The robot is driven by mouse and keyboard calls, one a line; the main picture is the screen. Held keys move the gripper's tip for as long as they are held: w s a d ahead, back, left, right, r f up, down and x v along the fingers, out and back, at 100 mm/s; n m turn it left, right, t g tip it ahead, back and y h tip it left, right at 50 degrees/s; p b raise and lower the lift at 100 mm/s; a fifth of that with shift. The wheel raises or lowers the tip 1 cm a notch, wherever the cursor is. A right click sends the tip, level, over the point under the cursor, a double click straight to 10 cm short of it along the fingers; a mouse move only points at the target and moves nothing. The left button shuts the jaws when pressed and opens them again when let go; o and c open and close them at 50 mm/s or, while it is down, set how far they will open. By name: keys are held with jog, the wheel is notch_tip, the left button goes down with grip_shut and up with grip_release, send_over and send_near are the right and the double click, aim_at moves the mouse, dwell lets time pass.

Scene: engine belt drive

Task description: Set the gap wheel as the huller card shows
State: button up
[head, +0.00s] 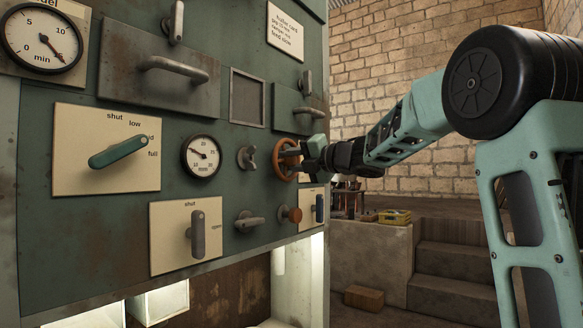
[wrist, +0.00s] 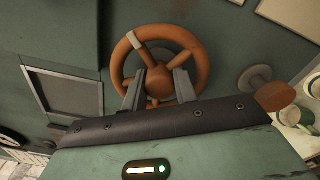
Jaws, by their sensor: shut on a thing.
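The gap wheel is an orange-brown spoked handwheel (wrist: 189,52) on the green panel, with a pale mark on its upper left rim in the wrist view. It also shows at the panel's right side in the head view (head: 279,160). My gripper (wrist: 160,88) is shut on the wheel, its two fingers either side of the hub. In the head view my gripper (head: 300,157) reaches the wheel from the right. The huller card (head: 286,33) is a cream card high on the panel; its heading reads huller card, and the smaller lines are hard to read.
A green lever (head: 118,152) on a shut-to-full plate and a small gauge (head: 201,156) are left of the wheel. A brown knob (head: 291,214) sits below it. A grey lever (head: 197,234) is lower left. Stone steps (head: 450,275) stand at right.

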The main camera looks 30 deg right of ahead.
jog(key=shift+f, duration=0.1)
dwell(0.4)
jog(key=o, duration=0.7)
jog(key=v, duration=1.7)
jog(key=shift+s, duration=0.2)
